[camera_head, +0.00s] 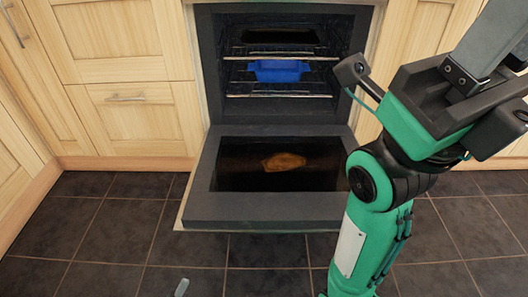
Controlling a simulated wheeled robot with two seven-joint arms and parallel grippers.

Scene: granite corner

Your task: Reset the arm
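My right arm, green and black, rises from the bottom right of the head view in front of the oven's right side. Its wrist end (460,85) points to the upper right and is cut off by the picture's edge. The fingertips do not show clearly, so I cannot tell whether that gripper is open or shut, or whether it holds anything.
The oven door (270,206) is folded down and open. A brown, food-like shape (284,162) shows on its inner glass. A blue dish (279,71) sits on a rack inside. Wooden cabinets (130,115) flank the oven. Dark floor tiles (95,235) at left look clear.

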